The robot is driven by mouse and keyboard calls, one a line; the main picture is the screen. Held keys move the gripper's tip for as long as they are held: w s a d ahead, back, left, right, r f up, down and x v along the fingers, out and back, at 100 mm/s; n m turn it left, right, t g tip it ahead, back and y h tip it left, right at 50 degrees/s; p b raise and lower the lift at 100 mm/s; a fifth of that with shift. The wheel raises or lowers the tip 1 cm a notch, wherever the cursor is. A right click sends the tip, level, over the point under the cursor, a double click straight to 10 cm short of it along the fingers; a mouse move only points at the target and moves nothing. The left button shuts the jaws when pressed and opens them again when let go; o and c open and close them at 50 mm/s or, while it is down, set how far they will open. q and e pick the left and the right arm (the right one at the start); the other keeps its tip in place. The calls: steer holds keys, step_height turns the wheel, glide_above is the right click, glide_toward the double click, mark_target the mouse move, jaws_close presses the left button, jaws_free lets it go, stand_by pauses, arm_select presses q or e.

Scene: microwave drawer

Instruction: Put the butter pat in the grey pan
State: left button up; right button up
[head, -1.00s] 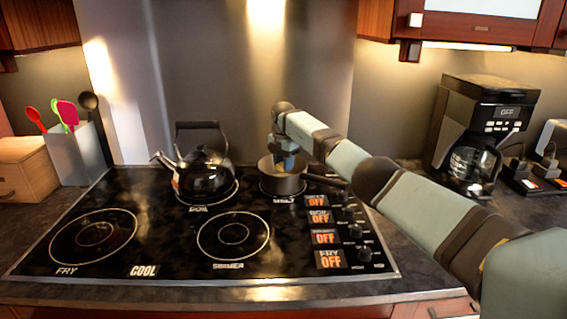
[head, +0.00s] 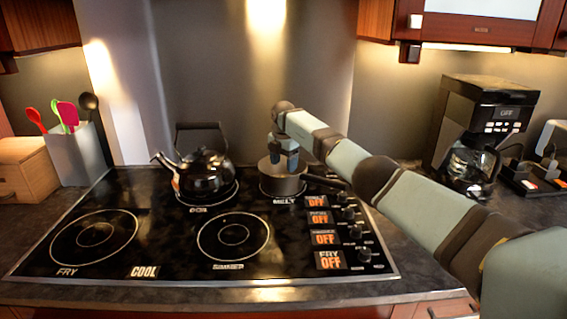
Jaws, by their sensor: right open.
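The grey pan (head: 283,186) stands on the back right burner, labelled MELT, with its handle pointing right. My right gripper (head: 284,165) points down over the pan, with its fingertips at the pan's opening. It is open, and I see no butter pat between its fingers. The butter pat is not visible; the inside of the pan is mostly hidden by the gripper and the pan's wall. My left gripper is not in view.
A black kettle (head: 205,176) stands on the back left burner. The two front burners of the stovetop (head: 165,270) are clear. A utensil holder (head: 78,155) stands at the left and a coffee maker (head: 485,125) at the right.

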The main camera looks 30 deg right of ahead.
step_height(320, 180, up, 7)
steer(key=p, duration=0.5)
steer(key=shift+f, duration=0.2)
